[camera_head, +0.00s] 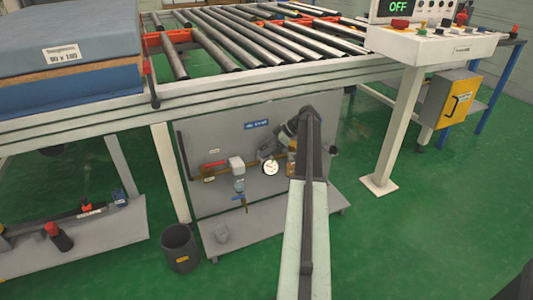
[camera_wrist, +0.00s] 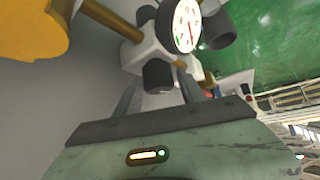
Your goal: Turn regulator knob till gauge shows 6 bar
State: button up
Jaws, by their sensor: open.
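The gauge (camera_head: 271,168) is a round white dial on the grey panel under the conveyor. In the wrist view the gauge (camera_wrist: 186,25) shows coloured marks and a red needle, but its numbers are too small to read. It sits on a pale regulator body (camera_wrist: 150,52) with a dark knob (camera_wrist: 158,75) pointing toward my gripper. My gripper (camera_wrist: 158,88) is open, with one finger on each side of the knob's near end; I cannot tell whether they touch it. In the head view my gripper (camera_head: 268,151) is beside the gauge, partly hidden.
A brass pipe with a red-handled valve (camera_head: 214,164) runs left of the gauge. A blue-handled valve (camera_head: 240,197) hangs below. A black bin (camera_head: 180,248) stands at the panel's lower left. The roller conveyor (camera_head: 240,40) is above. Green floor is clear at right.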

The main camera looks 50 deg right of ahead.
grip_shut()
jog(key=shift+d, duration=0.25)
jog(key=shift+a, duration=0.25)
jog(key=shift+r, duration=0.1)
